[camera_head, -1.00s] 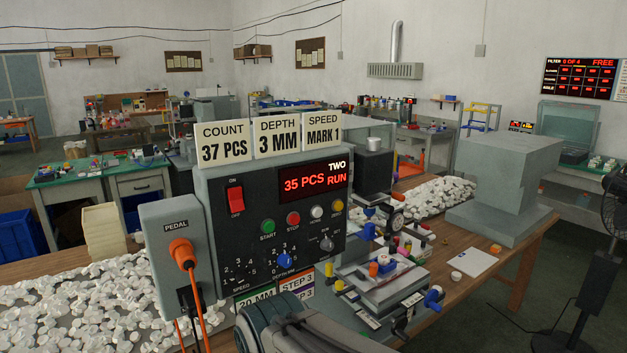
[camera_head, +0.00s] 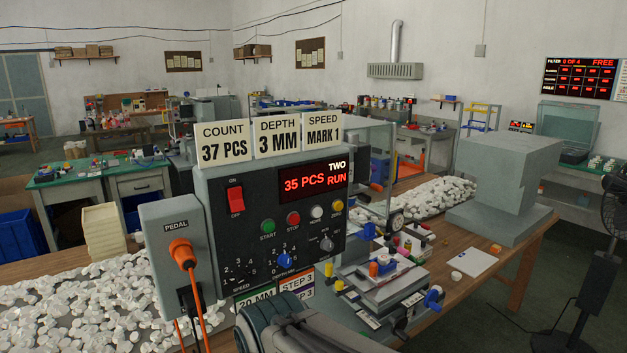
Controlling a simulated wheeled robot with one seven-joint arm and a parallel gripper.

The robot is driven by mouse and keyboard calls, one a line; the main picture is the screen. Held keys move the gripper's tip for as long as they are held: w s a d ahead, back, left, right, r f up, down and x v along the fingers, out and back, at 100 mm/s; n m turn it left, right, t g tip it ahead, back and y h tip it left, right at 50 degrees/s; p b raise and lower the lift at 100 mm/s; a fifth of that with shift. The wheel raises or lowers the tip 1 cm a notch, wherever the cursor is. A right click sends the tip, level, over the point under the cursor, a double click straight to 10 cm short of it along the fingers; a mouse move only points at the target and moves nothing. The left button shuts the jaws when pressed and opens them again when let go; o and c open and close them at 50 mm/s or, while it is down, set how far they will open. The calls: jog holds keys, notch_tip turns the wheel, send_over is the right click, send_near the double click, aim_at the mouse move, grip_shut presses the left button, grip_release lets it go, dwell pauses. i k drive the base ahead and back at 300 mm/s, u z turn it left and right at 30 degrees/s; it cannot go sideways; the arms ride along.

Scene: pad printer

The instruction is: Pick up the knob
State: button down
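Several knob-like parts show. A blue knob (camera_head: 285,261) is on the control panel (camera_head: 272,210) at DEPTH MM, and a grey knob (camera_head: 327,244) sits to its right. A blue knob (camera_head: 432,299) is on the side of the printer's stage (camera_head: 385,290). An orange piece (camera_head: 495,248) and a small white round piece (camera_head: 456,276) lie loose on the wooden table, by a white card (camera_head: 473,263). I cannot tell which is the task's knob. My arm enters at bottom centre, in front of the panel's lower edge. My gripper is not in view.
A grey pedal box (camera_head: 178,250) with an orange plug and cable stands left of the panel. White pieces (camera_head: 80,300) heap at left and more (camera_head: 435,198) behind the stage. A large grey block (camera_head: 505,180) stands at right. The table's right front is mostly clear.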

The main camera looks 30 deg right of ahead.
aim_at(383, 260)
jog(key=z, duration=2.9)
jog(key=i, duration=1.8)
jog(key=u, duration=0.8)
